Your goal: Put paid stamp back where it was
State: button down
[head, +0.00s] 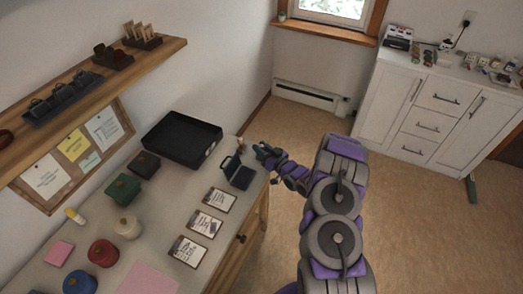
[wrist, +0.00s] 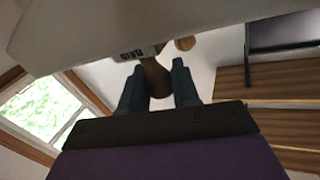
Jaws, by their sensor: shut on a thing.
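My gripper (head: 257,150) is at the far right corner of the desk, beside the open stamp pad. In the wrist view my gripper (wrist: 158,88) has its two fingers closed on either side of a brown stamp (wrist: 154,75), which I take to be the paid stamp. Small dark lettering shows on a pale block by its end, too small to read. In the head view a small brown piece of the stamp (head: 241,144) shows just left of the fingers. The open dark stamp pad (head: 239,174) sits on the desk near the right edge.
A black tray (head: 182,138) stands at the back of the desk (head: 165,215). Several cards, including one (head: 219,200), lie along the front edge. Round containers, including a red one (head: 103,253), stand left. A wall shelf (head: 85,85) bears racks, including a wooden one (head: 141,37).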

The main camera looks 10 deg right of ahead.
jog(key=c, duration=0.8)
grip_release()
